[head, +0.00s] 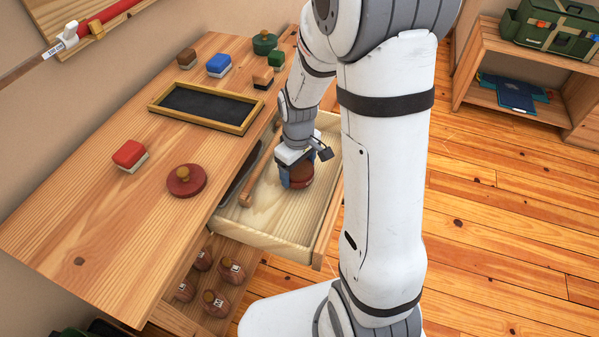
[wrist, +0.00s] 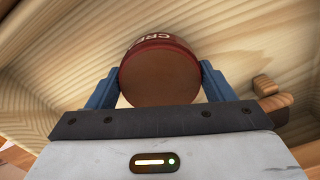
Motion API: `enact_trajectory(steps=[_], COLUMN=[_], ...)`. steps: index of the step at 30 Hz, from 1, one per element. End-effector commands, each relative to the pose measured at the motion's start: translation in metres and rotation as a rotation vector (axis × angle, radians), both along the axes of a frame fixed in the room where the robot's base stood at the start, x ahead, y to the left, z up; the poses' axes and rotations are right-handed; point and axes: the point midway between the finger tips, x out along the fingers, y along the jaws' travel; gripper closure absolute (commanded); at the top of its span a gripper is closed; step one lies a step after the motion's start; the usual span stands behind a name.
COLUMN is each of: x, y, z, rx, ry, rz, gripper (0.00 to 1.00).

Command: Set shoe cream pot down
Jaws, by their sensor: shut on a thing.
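My gripper (head: 297,172) is down inside the open pale wooden drawer (head: 280,228), toward its far right part. It is shut on the shoe cream pot (head: 303,183), a round red-brown pot. In the wrist view the pot (wrist: 160,78) sits between the two blue fingers, with its flat brown round face toward the camera and part of its white "CRE" lettering showing at the top edge. My gripper (wrist: 158,88) hides part of the pot in the head view. I cannot tell whether the pot touches the drawer floor.
A wooden piece (wrist: 270,95) lies beside the gripper. On the bench top are a red-brown lidded pot (head: 186,181), a red block brush (head: 130,155), a blue brush (head: 219,65) and a framed dark tray (head: 207,104). Several brown objects (head: 215,300) sit below.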

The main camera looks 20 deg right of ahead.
Motion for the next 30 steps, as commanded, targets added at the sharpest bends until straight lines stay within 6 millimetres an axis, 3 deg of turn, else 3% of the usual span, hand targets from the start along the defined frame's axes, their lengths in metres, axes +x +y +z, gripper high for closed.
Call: enact_trajectory(steps=[3,14,15,23,30], x=[0.0,0.0,0.0,0.0,0.0], y=[0.0,0.001,0.001,0.001,0.001], z=[-0.018,-0.022,-0.022,-0.021,-0.019], rx=[0.0,0.0,0.001,0.0,0.001], ry=[0.001,-0.001,-0.001,0.0,-0.001], rz=[0.001,0.002,0.002,0.003,0.003], gripper=[0.61,0.61,0.23,0.03,0.03])
